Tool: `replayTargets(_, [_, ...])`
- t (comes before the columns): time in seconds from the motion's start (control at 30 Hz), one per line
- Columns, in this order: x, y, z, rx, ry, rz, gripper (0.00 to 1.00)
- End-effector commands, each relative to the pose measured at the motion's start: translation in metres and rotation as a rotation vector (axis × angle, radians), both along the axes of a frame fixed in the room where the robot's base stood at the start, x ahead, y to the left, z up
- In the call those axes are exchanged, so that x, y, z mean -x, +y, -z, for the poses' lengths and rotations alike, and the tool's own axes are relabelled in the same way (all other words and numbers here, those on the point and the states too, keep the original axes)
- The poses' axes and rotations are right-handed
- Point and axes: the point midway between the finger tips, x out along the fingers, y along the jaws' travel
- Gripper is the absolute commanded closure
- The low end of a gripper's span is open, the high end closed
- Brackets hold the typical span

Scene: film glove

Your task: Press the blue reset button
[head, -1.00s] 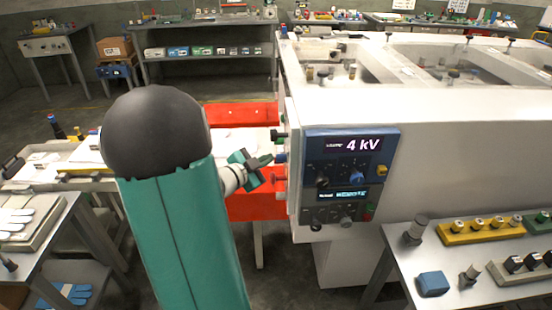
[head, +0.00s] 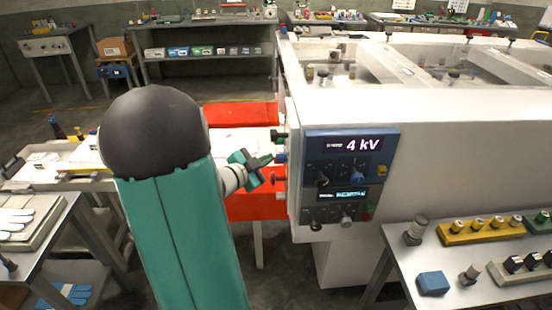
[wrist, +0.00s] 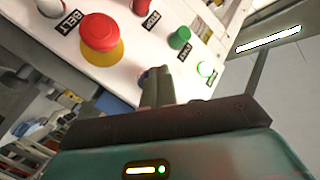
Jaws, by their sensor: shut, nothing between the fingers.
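The control panel shows in the wrist view as a white face (wrist: 120,52) with several buttons. A small blue patch, likely the blue button (wrist: 142,75), shows beside my gripper's tip and is mostly hidden by the fingers. In the head view a blue button (head: 281,157) sticks out of the machine's left side, between a dark green one and a red one. My gripper (head: 266,161) is shut and empty, its tips pointing at the blue button from the left. My gripper's fingers (wrist: 156,78) also show in the wrist view. I cannot tell whether they touch the button.
A large red button (wrist: 99,32) on a yellow disc and a green button (wrist: 179,38) sit close by on the panel. The front console (head: 345,170) reads 4 kV. A side table (head: 480,285) with blocks stands at right; gloves (head: 14,215) lie at left.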

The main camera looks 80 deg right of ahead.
Motion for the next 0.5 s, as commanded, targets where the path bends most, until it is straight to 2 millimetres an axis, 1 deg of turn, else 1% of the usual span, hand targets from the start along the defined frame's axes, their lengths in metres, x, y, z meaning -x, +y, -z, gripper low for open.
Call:
replayTargets(0.2, [-0.0108,0.0025,0.0,0.0,0.0,0.0,1.0])
replayTargets(0.5, [-0.0119,0.0028,0.0,0.0,0.0,0.0,1.0])
